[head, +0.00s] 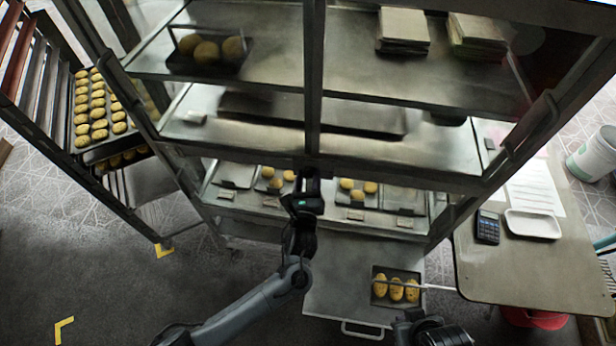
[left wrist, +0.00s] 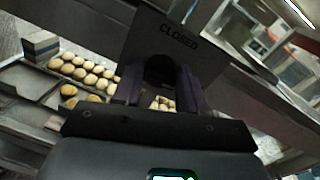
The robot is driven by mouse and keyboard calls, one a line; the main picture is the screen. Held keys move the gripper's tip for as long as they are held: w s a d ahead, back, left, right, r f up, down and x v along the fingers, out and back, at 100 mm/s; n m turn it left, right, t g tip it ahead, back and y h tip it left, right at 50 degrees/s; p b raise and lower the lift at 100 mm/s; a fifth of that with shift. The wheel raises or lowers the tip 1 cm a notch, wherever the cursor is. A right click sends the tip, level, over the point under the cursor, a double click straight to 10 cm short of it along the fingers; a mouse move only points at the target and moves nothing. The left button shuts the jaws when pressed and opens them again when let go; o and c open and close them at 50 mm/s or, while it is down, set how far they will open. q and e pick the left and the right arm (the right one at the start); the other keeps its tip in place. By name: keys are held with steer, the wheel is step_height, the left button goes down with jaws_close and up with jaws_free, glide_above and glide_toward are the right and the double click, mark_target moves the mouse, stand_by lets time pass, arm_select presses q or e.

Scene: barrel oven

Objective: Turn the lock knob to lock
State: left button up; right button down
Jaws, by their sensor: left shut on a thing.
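The lock knob (left wrist: 160,70) is a dark round shape in the left wrist view, in front of a dark plate (left wrist: 205,58) that reads "CLOSED". My left gripper (left wrist: 159,97) has one finger on each side of the knob and is shut on it. In the head view my left gripper (head: 308,172) is at the middle post of the glass-fronted cabinet (head: 313,80). The knob is hidden there behind the gripper.
Trays of rolls stand inside the cabinet and on a rack (head: 75,120) at left. A pulled-out shelf (head: 340,285) below holds a dark tray of breads. At right, a table (head: 530,265) carries a calculator (head: 488,227) and a white dish (head: 533,224).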

arm_select(q)
steer(key=n+p, duration=0.2)
steer(key=n, duration=0.1)
steer(key=shift+r, duration=0.15)
steer(key=n+p, duration=0.1)
steer(key=n, duration=0.3)
steer(key=shift+n+g+p, duration=0.3)
steer(key=shift+g, duration=0.1)
steer(key=n, duration=0.4)
steer(key=shift+h+p, duration=0.3)
steer(key=shift+p, duration=0.1)
steer(key=shift+w+a+n+h, duration=0.1)
steer(key=shift+n+h, duration=0.2)
steer(key=shift+n, duration=1.9)
steer(key=o, duration=1)
